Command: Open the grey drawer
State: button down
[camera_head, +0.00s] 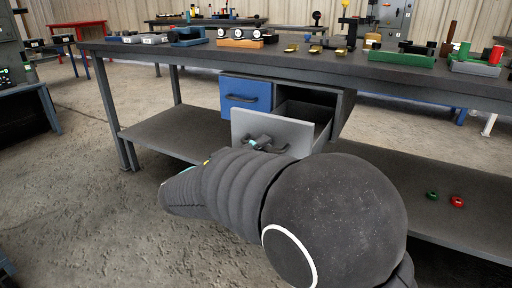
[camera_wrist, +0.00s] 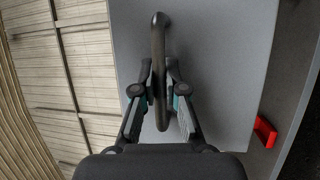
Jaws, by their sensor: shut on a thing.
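The grey drawer (camera_head: 300,138) stands pulled out of the cabinet under the workbench, and its dark inside shows behind the front panel. Its front also fills the middle of the wrist view (camera_wrist: 225,60). My gripper (camera_head: 260,143) is at the drawer front. In the wrist view, my gripper's fingers (camera_wrist: 160,90) are on both sides of the dark bar handle (camera_wrist: 158,35) and shut on it. Part of the handle is hidden by the fingers in the head view.
The blue drawer (camera_head: 245,93) beside it is shut. The workbench top (camera_head: 300,58) carries several parts and fixtures. A green ring (camera_head: 432,196) and a red ring (camera_head: 457,202) lie on the lower shelf. A red object (camera_wrist: 265,131) shows beside the drawer front.

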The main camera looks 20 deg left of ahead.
jog(key=c, duration=1.2)
grip_release()
jog(key=v, duration=1.2)
